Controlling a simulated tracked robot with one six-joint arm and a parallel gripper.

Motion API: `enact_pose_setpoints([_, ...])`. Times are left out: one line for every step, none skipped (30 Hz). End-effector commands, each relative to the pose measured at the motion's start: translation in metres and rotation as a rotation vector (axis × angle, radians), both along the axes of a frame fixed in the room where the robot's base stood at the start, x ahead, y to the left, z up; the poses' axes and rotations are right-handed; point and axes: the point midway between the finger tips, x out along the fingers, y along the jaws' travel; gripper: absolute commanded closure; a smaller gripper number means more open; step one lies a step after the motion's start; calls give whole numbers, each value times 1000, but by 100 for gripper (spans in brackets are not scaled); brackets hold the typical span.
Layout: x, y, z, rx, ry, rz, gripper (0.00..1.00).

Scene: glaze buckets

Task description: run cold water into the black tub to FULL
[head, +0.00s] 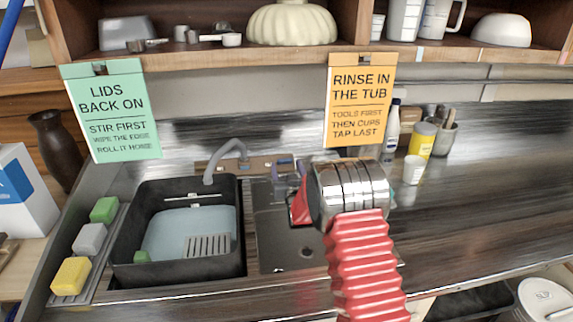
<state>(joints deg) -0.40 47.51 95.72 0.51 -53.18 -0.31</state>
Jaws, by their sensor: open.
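The black tub (128,233) sits in the left sink basin, holding pale blue water. A light strip with small marks shows on its inner back wall above the water, too small to read. A grey slotted piece (207,246) and a green block (141,257) are in the tub. The grey tap (228,149) arches over the tub's back edge; I see no clear stream from it. My gripper (299,203) is over the right basin, to the right of the tub and apart from it. It is open, its jaws partly hidden by my chrome wrist. Small blue-purple parts (284,161) show behind it.
Green, grey and yellow sponges (71,276) lie on a ledge left of the tub. A bottle (391,133), white cup (414,169) and yellow container (420,139) stand at the back. The counter at right is clear. Two hanging signs (112,110) (359,100) face me.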

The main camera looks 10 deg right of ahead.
Motion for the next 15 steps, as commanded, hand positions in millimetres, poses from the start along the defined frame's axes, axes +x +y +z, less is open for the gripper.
enact_pose_setpoints([6,0,0,0,-2,0,36])
enact_pose_setpoints([10,0,0,0,-2,0,36])
enact_pose_setpoints([14,0,0,0,-1,0,36])
enact_pose_setpoints([17,0,0,0,-1,0,36])
enact_pose_setpoints([20,0,0,0,-2,0,36])
enact_pose_setpoints([23,0,0,0,-2,0,36])
enact_pose_setpoints([25,0,0,0,-2,0,36])
enact_pose_setpoints([27,0,0,0,-1,0,36])
enact_pose_setpoints([29,0,0,0,0,0,36])
enact_pose_setpoints([30,0,0,0,0,0,36])
enact_pose_setpoints([31,0,0,0,0,0,36])
enact_pose_setpoints([32,0,0,0,-1,0,36])
enact_pose_setpoints([32,0,0,0,-1,0,36])
enact_pose_setpoints([33,0,0,0,-1,0,36])
enact_pose_setpoints([33,0,0,0,-1,0,36])
